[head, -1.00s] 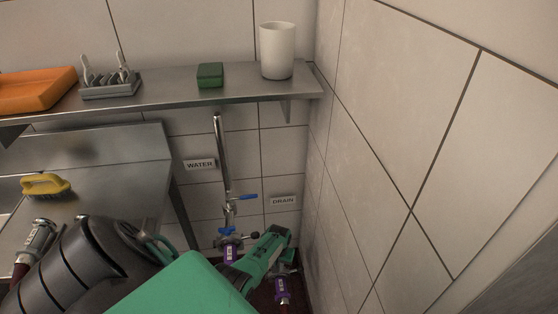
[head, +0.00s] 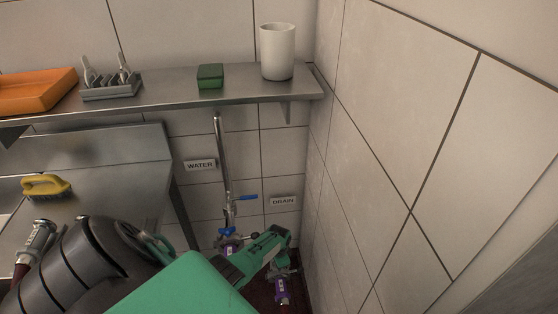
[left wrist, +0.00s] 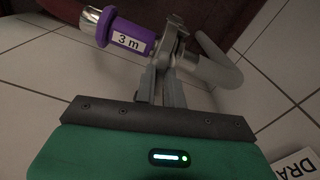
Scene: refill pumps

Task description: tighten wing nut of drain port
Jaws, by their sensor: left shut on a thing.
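The drain port stands low in the corner of the head view, under the DRAIN label (head: 283,201). A hose end with a purple collar (head: 282,285) meets it there. In the left wrist view the purple collar (left wrist: 131,38) is marked "3 m" and sits beside a grey metal clamp with its wing nut (left wrist: 175,50). My left gripper (left wrist: 162,82) reaches down to this clamp, with its fingers shut on the wing nut. In the head view my green left gripper (head: 277,262) partly hides the port. My right gripper is not in view.
The WATER pipe (head: 222,160) with a blue-handled valve (head: 244,197) rises left of the drain. A steel shelf (head: 160,93) holds a white cup (head: 277,50), a green sponge (head: 210,76) and an orange tray (head: 36,91). The tiled wall (head: 380,150) is close on the right.

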